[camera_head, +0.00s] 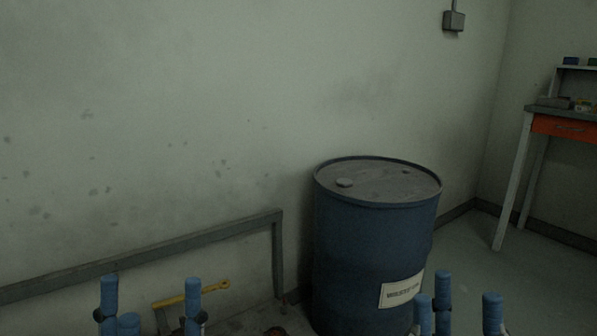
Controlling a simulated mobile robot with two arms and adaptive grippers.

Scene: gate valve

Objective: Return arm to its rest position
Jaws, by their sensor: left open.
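My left gripper (151,305) shows at the bottom left of the head view. Its blue fingers point up and stand apart, with nothing between them that I can see it holding. My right gripper (464,308) shows at the bottom right, in front of the blue drum's lower right side. Its blue fingers also stand apart, and it looks empty. The palms and both arms are below the picture edge. No gate valve can be made out.
A blue drum (365,245) with a white label stands against the wall. A grey pipe or rail frame (150,256) runs along the wall at left. A yellow-handled object (215,287) lies behind my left gripper. A workbench (565,125) stands at right, with clear floor before it.

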